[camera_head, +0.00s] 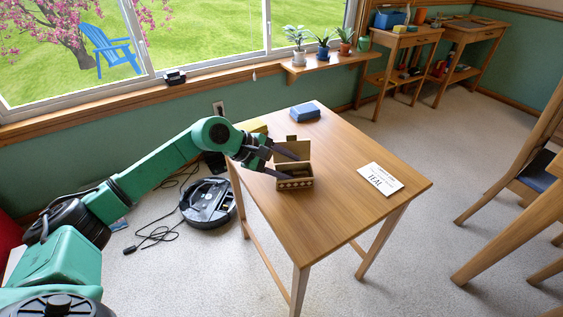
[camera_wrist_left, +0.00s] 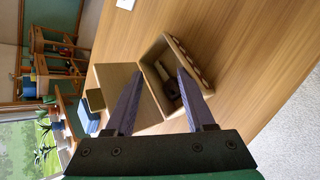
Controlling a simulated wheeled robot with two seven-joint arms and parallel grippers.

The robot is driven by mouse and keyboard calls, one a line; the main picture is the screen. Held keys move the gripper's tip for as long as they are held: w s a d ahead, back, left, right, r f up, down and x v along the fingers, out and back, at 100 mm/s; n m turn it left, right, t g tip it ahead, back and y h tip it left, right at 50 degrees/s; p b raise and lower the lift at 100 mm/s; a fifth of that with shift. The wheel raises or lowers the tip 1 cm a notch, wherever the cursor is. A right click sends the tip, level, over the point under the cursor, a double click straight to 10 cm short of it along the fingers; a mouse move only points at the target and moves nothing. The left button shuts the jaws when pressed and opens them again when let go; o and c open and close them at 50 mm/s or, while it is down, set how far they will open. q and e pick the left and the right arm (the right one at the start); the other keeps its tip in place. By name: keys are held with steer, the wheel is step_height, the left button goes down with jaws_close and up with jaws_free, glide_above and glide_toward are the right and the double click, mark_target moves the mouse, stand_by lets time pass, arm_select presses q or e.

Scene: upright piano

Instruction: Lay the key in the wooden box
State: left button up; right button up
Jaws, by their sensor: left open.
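The wooden box (camera_head: 296,184) stands on the small wooden table with its lid (camera_head: 297,150) raised. It also shows in the left wrist view (camera_wrist_left: 186,54), with its lid (camera_wrist_left: 119,81) to the left. My left gripper (camera_head: 291,165) is at the box, its fingers reaching over the opening. In the left wrist view the two fingertips (camera_wrist_left: 160,71) are spread apart with nothing between them. A small dark thing (camera_wrist_left: 171,86) lies inside the box; it may be the key, but its shape is partly hidden. My right gripper is not in view.
A robot vacuum (camera_head: 208,203) and cables lie on the floor at left. The table's front part is clear.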

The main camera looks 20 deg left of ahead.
arm_select(q)
steer(key=b+v, duration=0.3)
steer(key=v, duration=1.1)
steer(key=shift+s+r, duration=0.15)
steer(key=shift+r, duration=0.05)
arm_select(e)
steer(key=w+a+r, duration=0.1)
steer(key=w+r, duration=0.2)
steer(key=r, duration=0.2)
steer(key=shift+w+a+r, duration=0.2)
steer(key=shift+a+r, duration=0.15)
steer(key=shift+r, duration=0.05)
arm_select(q)
steer(key=shift+a, duration=0.1)
